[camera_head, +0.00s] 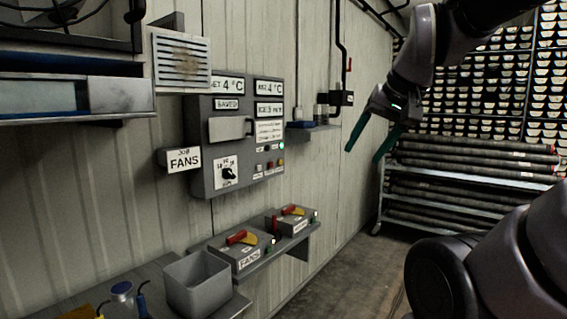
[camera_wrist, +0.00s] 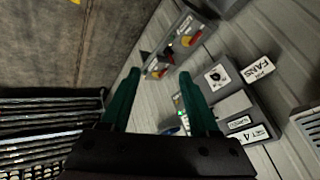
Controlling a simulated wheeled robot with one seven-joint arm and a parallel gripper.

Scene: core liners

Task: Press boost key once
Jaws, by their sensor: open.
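A grey control panel (camera_head: 235,150) is fixed to the ribbed wall, with label displays, a handle-like cover, a dial (camera_head: 228,173) and a small group of coloured buttons (camera_head: 269,164) at its lower right. The lettering by the buttons is too small to read, so I cannot tell which one is the boost key. My gripper (camera_head: 364,152) is open and empty, with two green fingers pointing down, in the air to the right of the panel and clear of it. In the wrist view, the panel (camera_wrist: 236,108) shows tilted, right of my gripper (camera_wrist: 159,76); its buttons are mostly hidden behind the right finger.
A ledge below the panel carries two switch boxes (camera_head: 240,252) with red handles. A grey open bin (camera_head: 197,283) stands at lower left. A FANS sign (camera_head: 184,159) juts out left of the panel. A rack of core tubes (camera_head: 470,165) stands behind my gripper. The floor between is clear.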

